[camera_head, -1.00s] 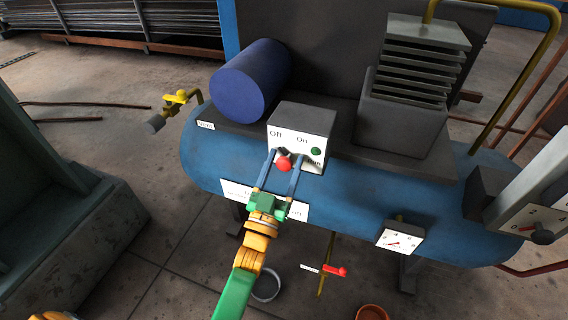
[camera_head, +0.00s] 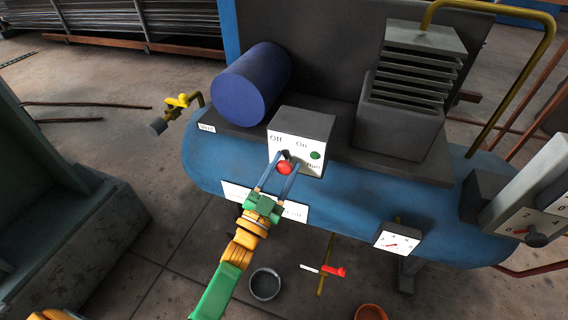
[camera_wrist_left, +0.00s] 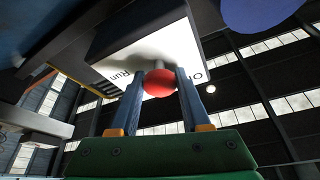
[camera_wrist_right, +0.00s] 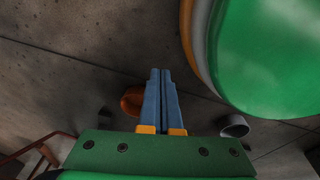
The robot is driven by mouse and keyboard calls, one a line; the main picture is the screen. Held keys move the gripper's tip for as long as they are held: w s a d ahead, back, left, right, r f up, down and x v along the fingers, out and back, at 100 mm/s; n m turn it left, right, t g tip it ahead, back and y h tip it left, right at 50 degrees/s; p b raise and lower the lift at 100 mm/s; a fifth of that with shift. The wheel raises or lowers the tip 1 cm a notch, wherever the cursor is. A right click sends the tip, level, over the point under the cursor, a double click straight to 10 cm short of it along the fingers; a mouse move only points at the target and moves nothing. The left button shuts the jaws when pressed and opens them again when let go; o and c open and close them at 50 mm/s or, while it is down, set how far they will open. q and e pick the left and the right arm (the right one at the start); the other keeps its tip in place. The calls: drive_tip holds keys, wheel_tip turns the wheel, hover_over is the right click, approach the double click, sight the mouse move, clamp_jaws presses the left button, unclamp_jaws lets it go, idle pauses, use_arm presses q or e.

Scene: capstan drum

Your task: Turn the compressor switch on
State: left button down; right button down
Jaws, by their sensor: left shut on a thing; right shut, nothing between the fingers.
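The compressor switch is a lever with a red ball knob (camera_head: 284,168) on the front of a grey switch box (camera_head: 304,122) with a white face marked Off, On and Run. A green round lamp (camera_head: 315,155) sits at the right of that face. My left gripper (camera_head: 285,160) is shut on the lever's red knob, one blue finger on each side; the knob also shows between the fingertips in the left wrist view (camera_wrist_left: 159,83). The lever behind the knob is mostly hidden. My right gripper (camera_wrist_right: 160,72) is shut and empty, and shows only in its own wrist view.
The blue tank (camera_head: 350,195) carries a dark blue motor cylinder (camera_head: 250,82) and a finned grey block (camera_head: 405,105). A gauge (camera_head: 398,240) hangs at its front. A yellow valve (camera_head: 177,101) is at left, a red-handled valve (camera_head: 333,271) below. A grey bowl (camera_head: 265,284) and an orange pot (camera_head: 370,312) stand on the floor.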

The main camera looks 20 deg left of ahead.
use_arm(q)
drive_tip(key=m+g+h+p, duration=0.1)
drive_tip(key=m, duration=0.3)
drive_tip(key=shift+r+h, duration=0.1)
drive_tip(key=shift+h, duration=0.3)
drive_tip(key=m+p, duration=0.1)
drive_tip(key=m, duration=0.1)
drive_tip(key=m+g+h+p, duration=0.1)
drive_tip(key=m, duration=0.1)
drive_tip(key=shift+m+g, duration=0.3)
drive_tip(key=shift+m+p, duration=0.45)
drive_tip(key=shift+m, duration=0.05)
drive_tip(key=shift+m+g+h+p, duration=0.3)
drive_tip(key=shift+m+g+p, duration=0.3)
drive_tip(key=shift+m, duration=0.4)
drive_tip(key=shift+m+g+p, duration=0.4)
drive_tip(key=shift+m+p, duration=0.3)
drive_tip(key=shift+m, duration=0.4)
drive_tip(key=shift+m+g+p, duration=0.4)
drive_tip(key=shift+m+p, duration=0.2)
drive_tip(key=shift+m, duration=0.4)
use_arm(e)
wheel_tip(320, 180, up, 8)
drive_tip(key=s+a, duration=0.2)
drive_tip(key=s, duration=0.1)
drive_tip(key=shift+a+g, duration=0.15)
drive_tip(key=shift+g, duration=0.25)
drive_tip(key=shift+w, duration=0.1)
